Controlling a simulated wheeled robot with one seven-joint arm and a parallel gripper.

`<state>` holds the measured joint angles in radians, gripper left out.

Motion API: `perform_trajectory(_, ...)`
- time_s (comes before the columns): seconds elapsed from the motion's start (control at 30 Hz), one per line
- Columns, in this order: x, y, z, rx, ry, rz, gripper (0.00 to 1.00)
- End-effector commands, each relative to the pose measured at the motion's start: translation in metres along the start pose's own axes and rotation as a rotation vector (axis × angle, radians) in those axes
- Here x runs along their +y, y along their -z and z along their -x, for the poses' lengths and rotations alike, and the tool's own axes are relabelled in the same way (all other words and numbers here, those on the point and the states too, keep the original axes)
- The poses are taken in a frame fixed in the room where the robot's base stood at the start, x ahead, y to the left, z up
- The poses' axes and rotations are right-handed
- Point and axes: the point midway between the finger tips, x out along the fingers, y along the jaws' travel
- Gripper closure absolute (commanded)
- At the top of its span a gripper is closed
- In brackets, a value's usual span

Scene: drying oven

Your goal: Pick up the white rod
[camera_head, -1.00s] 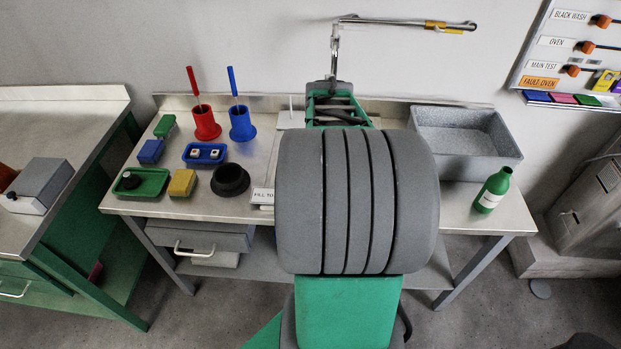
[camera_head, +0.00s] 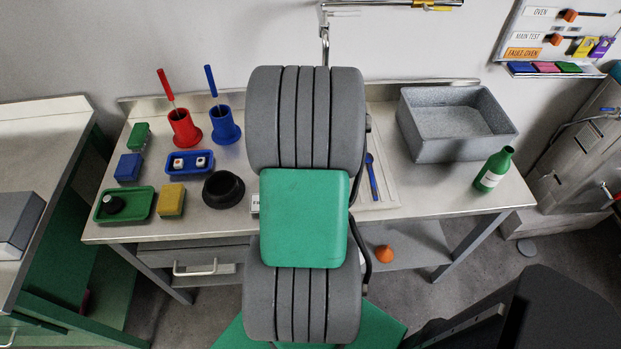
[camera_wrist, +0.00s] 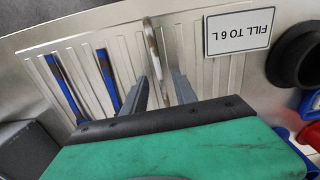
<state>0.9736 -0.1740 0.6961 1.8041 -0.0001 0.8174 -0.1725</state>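The white rod (camera_wrist: 151,40) shows in the wrist view over the ridged metal drainboard, with a brownish stretch along it. It runs down the picture between the two fingers of my gripper (camera_wrist: 160,80). The fingers are apart, with a gap visible on either side of the rod, so my gripper is open. The lower end of the rod is hidden by my gripper. I cannot tell how far the rod is above the board. In the head view my arm hides both the gripper and the rod.
Blue-handled tools (camera_wrist: 106,68) lie on the drainboard (camera_wrist: 82,48) beside the fingers. A "FILL TO 6 L" sign (camera_wrist: 238,32) and a black round holder (camera_head: 223,189) are close by. A grey basin (camera_head: 455,150) and green bottle (camera_head: 493,170) stand at right. A tap (camera_head: 324,45) rises behind.

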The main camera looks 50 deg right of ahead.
Motion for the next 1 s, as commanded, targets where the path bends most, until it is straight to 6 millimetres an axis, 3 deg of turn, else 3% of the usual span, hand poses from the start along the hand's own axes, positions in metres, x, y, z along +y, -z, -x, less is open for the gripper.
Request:
perform_trajectory(0.3,-0.0012,0.0006,-0.0092,0.002,0.000,0.003,0.68)
perform_trajectory(0.7,-0.0017,0.0005,-0.0089,0.002,0.000,0.004,1.00)
perform_trajectory(1.0,-0.0017,0.0005,-0.0089,0.002,0.000,0.004,1.00)
